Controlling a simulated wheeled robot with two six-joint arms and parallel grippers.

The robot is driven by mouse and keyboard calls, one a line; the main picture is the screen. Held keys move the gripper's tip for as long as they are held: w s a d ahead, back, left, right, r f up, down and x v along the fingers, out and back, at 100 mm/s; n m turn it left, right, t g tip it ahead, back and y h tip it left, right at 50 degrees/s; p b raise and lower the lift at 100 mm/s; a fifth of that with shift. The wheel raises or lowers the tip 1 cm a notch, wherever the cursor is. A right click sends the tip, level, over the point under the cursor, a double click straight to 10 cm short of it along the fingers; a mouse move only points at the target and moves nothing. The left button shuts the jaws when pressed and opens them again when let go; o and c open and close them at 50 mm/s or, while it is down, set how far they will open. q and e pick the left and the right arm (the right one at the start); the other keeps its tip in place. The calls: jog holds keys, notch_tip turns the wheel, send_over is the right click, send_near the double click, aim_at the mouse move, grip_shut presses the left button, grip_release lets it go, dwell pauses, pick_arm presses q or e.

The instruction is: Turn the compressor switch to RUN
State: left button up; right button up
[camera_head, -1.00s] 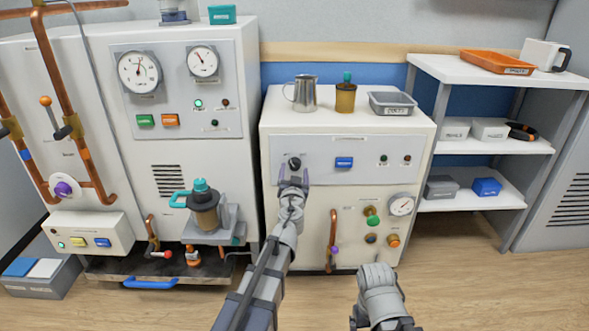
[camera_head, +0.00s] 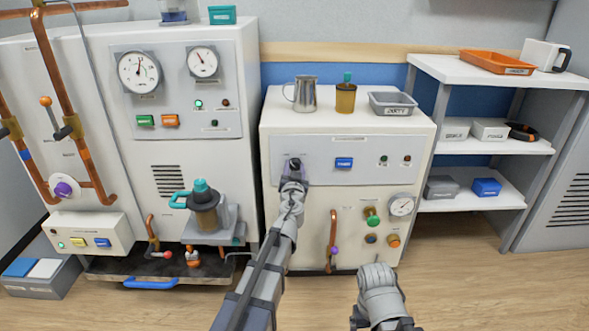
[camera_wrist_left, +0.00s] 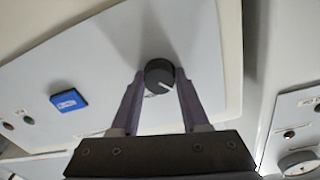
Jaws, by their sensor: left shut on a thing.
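The compressor switch is a round black knob with a white pointer line. It sits on the light grey panel of the white cabinet (camera_head: 350,215). In the left wrist view the knob (camera_wrist_left: 159,77) lies between the two fingertips of my left gripper (camera_wrist_left: 160,80), which is shut on it. In the head view the knob (camera_head: 294,163) shows just above my left gripper (camera_head: 294,172), which partly hides it. The labels around the knob cannot be read.
A blue button (camera_head: 344,163) and small indicator lamps sit right of the knob. A metal jug (camera_head: 305,95), a brown canister (camera_head: 345,98) and a grey tray (camera_head: 392,97) stand on the cabinet. A larger gauge cabinet (camera_head: 165,150) stands left, white shelves (camera_head: 480,72) right.

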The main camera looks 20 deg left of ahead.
pick_arm(q)
grip_shut()
jog(key=m, duration=0.7)
jog(key=shift+m+g+p, duration=0.3)
jog(key=shift+p, duration=0.1)
jog(key=m, duration=0.4)
jog(key=shift+d+y, duration=0.1)
jog(key=shift+y, duration=0.2)
jog(key=shift+m, duration=1.9)
